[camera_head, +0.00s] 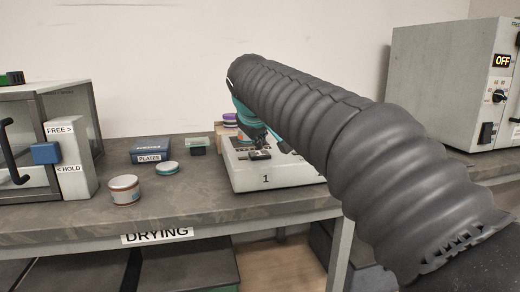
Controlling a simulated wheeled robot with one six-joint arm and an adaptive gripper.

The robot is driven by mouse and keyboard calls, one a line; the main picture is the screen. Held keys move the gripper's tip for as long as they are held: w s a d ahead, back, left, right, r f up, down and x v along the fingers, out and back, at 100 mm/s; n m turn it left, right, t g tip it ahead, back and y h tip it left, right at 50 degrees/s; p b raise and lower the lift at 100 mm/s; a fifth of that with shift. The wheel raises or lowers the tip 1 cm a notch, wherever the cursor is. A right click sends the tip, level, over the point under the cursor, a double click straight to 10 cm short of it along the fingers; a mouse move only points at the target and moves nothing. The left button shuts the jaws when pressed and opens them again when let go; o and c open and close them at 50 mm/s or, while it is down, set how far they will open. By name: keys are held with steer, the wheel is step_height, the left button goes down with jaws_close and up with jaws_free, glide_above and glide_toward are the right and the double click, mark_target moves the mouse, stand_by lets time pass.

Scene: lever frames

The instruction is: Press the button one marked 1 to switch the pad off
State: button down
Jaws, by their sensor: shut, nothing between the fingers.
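The pad (290,176) is a pale, low box on the table, with a 1 printed on its front face. A small dark piece (260,155) lies on its top above that 1; I cannot tell surely whether it is the button. My gripper (262,141) is shut and empty, pointing down over the left part of the pad, close to the dark piece. I cannot tell whether they touch. My dark, ribbed arm hides the right part of the pad and much of its back.
A glass-fronted cabinet (75,140) with a blue latch is farther left. A grey oven-like unit (440,85) reading OFF is at right.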

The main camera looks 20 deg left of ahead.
mark_target(259, 154)
steer(key=shift+r, duration=0.15)
step_height(259, 154, up, 3)
steer(key=p, duration=0.3)
steer(key=shift+r, duration=0.1)
steer(key=shift+r+p, duration=0.45)
steer(key=shift+r, duration=0.9)
steer(key=s+d+f+m+g+h, duration=0.1)
steer(key=s+d+f+m, duration=0.3)
steer(key=d, duration=0.8)
steer(key=s+d+f+m+g, duration=0.1)
steer(key=s+d+f, duration=0.3)
steer(key=d, duration=0.7)
steer(key=s+d+f+m, duration=0.3)
steer(key=s+d+f, duration=0.3)
steer(key=s+f, duration=0.2)
steer(key=s+d+f+m+g+h, duration=0.1)
steer(key=s+d+f+m, duration=0.2)
steer(key=s+d+f, duration=0.4)
steer(key=s+f, duration=0.2)
steer(key=s, duration=0.3)
steer(key=shift+s+d, duration=0.2)
steer(key=shift+s, duration=0.2)
